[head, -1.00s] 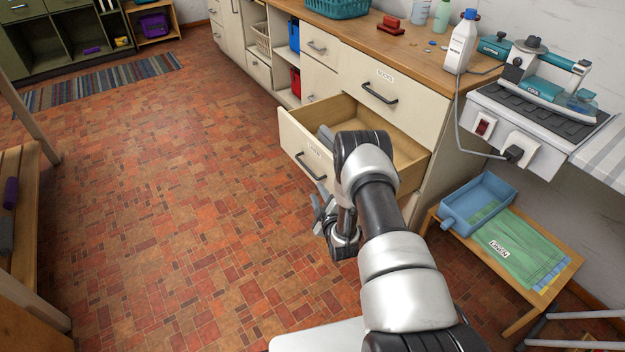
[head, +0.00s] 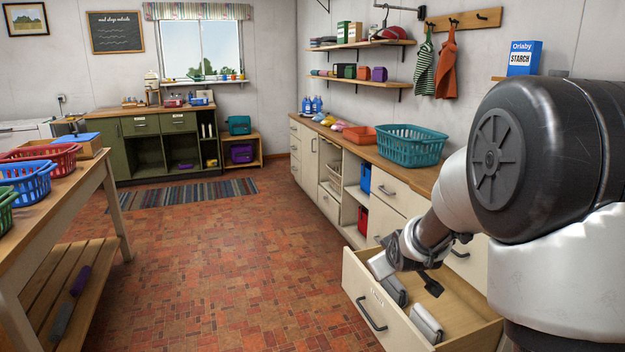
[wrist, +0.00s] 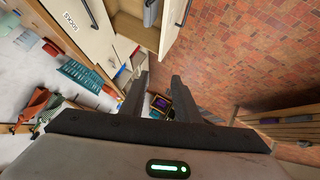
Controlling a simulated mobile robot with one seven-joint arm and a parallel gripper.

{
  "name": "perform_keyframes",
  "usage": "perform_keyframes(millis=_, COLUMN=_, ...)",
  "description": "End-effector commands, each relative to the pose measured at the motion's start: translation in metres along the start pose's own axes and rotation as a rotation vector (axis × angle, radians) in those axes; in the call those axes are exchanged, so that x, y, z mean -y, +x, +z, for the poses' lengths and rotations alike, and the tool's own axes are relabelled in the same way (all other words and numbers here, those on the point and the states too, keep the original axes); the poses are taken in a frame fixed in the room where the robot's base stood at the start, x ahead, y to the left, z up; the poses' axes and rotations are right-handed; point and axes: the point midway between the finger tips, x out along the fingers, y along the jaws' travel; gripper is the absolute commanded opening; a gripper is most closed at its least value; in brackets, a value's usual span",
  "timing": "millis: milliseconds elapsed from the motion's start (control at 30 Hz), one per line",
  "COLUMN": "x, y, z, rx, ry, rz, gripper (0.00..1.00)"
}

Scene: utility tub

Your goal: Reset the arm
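My arm fills the right side of the head view. It bends down so that my gripper (head: 428,280) hangs over the open drawer (head: 395,320). In the wrist view my gripper (wrist: 160,88) shows two dark fingers standing apart with nothing between them; it is open and empty. The drawer holds several grey rolled items (head: 427,322). Whether the gripper is clear of the drawer's contents is hard to tell in the head view.
The counter (head: 375,155) with a teal basket (head: 410,147) runs along the right wall. A wooden table (head: 60,185) with coloured baskets stands at left. The tiled floor (head: 230,265) between them is clear, with a striped rug (head: 185,193) farther back.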

Motion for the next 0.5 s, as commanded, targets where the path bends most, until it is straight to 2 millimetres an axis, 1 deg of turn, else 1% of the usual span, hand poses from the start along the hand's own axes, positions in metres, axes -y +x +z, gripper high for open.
perform_keyframes(millis=33, x=-0.001, y=-0.035, z=-0.007, rx=0.017, ry=0.038, rz=-0.007, gripper=0.29)
perform_keyframes(millis=67, x=0.0, y=-0.053, z=-0.006, rx=0.035, ry=0.064, rz=-0.015, gripper=0.29)
perform_keyframes(millis=100, x=0.003, y=-0.076, z=-0.005, rx=0.059, ry=0.098, rz=-0.026, gripper=0.29)
perform_keyframes(millis=167, x=0.009, y=-0.112, z=0.0, rx=0.095, ry=0.147, rz=-0.042, gripper=0.29)
perform_keyframes(millis=200, x=0.014, y=-0.135, z=0.005, rx=0.119, ry=0.18, rz=-0.052, gripper=0.29)
perform_keyframes(millis=267, x=0.022, y=-0.169, z=0.014, rx=0.155, ry=0.231, rz=-0.067, gripper=0.29)
perform_keyframes(millis=300, x=0.028, y=-0.19, z=0.022, rx=0.179, ry=0.263, rz=-0.076, gripper=0.29)
perform_keyframes(millis=400, x=0.043, y=-0.232, z=0.041, rx=0.23, ry=0.327, rz=-0.096, gripper=0.29)
perform_keyframes(millis=500, x=0.056, y=-0.264, z=0.058, rx=0.271, ry=0.377, rz=-0.111, gripper=0.29)
